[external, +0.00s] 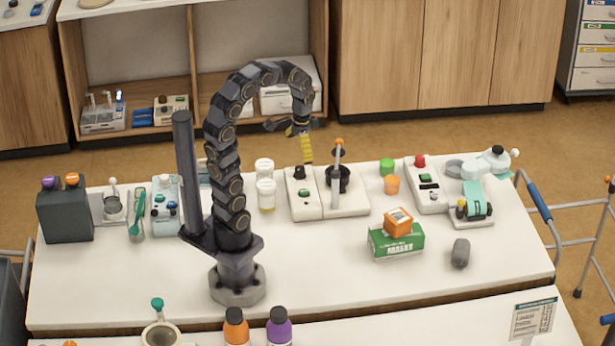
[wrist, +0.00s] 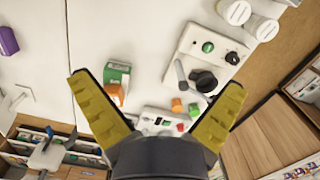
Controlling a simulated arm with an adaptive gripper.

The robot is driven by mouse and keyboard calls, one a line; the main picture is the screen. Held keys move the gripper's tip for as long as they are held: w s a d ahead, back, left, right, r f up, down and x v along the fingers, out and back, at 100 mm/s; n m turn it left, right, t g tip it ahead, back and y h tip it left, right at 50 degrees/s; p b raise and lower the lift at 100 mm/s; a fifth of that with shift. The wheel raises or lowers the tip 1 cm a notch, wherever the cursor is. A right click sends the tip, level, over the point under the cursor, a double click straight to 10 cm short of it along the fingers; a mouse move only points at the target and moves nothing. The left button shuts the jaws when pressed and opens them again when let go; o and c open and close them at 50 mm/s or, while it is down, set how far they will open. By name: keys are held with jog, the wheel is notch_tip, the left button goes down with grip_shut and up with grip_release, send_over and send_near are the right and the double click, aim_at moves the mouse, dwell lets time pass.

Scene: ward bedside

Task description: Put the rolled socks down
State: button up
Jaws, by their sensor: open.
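The rolled socks appear to be the small dark grey roll (external: 461,253) lying on the white table, right of the green box. I cannot make them out in the wrist view, where my left finger covers part of the table. My gripper (external: 303,145) is raised above the far side of the table, left of the socks and well apart from them. In the wrist view my gripper (wrist: 158,84) has its yellow fingers spread wide with nothing held between them.
A green box (external: 396,242) carries an orange box (external: 398,222) beside the socks. A white device with a black knob and upright lever (external: 330,200) stands below my gripper. White-capped bottles (external: 265,185) stand left of it. The table's front right is mostly clear.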

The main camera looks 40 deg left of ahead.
jog(key=s+a+f+n+g, duration=0.1)
jog(key=s+n, duration=0.5)
jog(key=s, duration=0.7)
jog(key=shift+s+a+f+h, duration=0.25)
jog(key=shift+a+f+h, duration=0.1)
jog(key=shift+a, duration=0.5)
